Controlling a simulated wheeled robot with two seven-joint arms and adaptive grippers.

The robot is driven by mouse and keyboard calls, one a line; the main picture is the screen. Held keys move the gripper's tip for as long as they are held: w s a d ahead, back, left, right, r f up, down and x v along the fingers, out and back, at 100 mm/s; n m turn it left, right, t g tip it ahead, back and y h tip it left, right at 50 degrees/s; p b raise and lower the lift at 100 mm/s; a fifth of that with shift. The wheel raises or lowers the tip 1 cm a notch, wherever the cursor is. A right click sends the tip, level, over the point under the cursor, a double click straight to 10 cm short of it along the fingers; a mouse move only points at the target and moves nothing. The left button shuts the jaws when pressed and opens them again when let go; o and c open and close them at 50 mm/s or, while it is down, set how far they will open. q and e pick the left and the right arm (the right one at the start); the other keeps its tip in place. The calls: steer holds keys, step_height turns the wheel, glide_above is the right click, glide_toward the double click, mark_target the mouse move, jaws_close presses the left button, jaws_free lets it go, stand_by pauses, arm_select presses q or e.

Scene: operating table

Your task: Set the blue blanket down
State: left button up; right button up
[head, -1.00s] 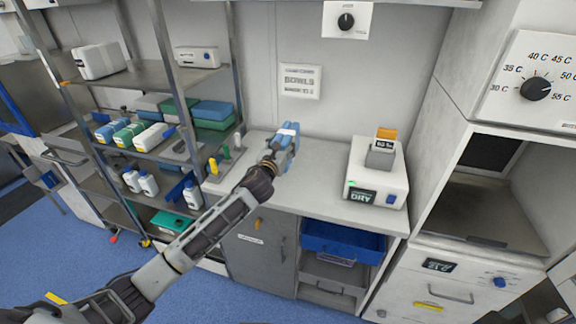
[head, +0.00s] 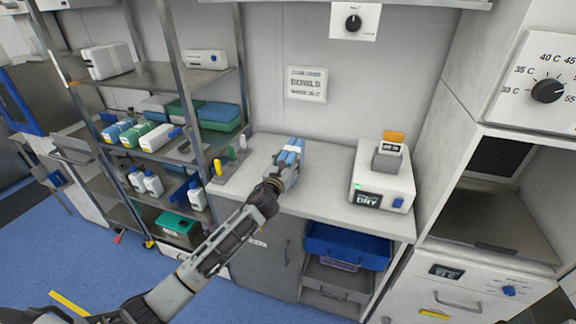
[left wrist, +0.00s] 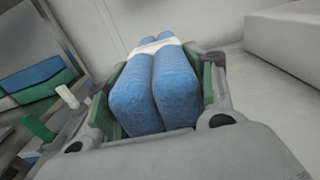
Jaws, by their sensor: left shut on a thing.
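The blue blanket (left wrist: 152,88) is a rolled or folded bundle with a white band around it. In the left wrist view it lies between the two green-lined fingers of my left gripper (left wrist: 155,100), which is shut on it. In the head view the blanket (head: 289,153) and my left gripper (head: 283,172) are over the light grey counter (head: 325,165), left of the white device. I cannot tell whether the blanket touches the counter. My right gripper is not in view.
A white device (head: 368,180) with a small display stands on the counter to the right. Small yellow, green and white upright pieces (head: 232,155) stand at the counter's left end, by a metal shelf rack (head: 155,73). A blue bin (head: 345,243) sits below the counter. The counter's back middle is clear.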

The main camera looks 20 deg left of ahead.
arm_select(q)
steer(key=shift+f, duration=0.65)
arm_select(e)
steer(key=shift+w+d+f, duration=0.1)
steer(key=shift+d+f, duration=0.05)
arm_select(q)
steer(key=o, duration=0.8)
steer(key=shift+f, duration=0.15)
steer(key=o, duration=0.5)
steer(key=shift+c, duration=0.2)
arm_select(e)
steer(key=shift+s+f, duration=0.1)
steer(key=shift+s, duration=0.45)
arm_select(q)
steer(key=shift+r, duration=0.2)
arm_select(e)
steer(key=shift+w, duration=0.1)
